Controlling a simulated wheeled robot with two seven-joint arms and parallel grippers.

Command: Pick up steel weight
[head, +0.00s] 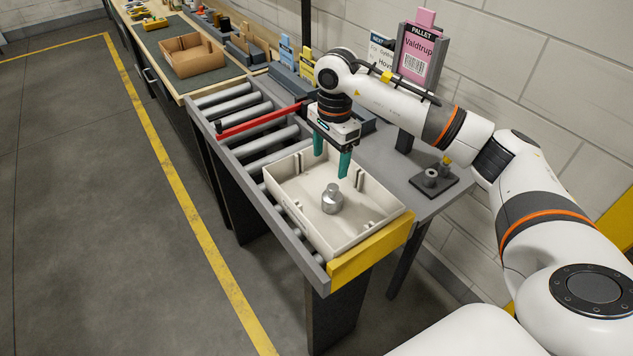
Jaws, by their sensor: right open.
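A shiny steel weight (332,200) with a small knob on top stands upright inside a cream tray (379,232) on the roller conveyor. My right gripper (331,166), with green fingers, is open and empty above the tray, pointing down. Its fingertips are above and slightly behind the weight, apart from it. A second grey metal piece (430,177) sits on a dark square base at the right on the grey side table. My left gripper is not in view.
A yellow end stop (370,252) closes the conveyor's near end. A red bar (262,119) crosses the rollers (240,105) behind the tray. A pink pallet sign (419,50) stands behind my right arm. A cardboard box (193,56) lies on the far bench.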

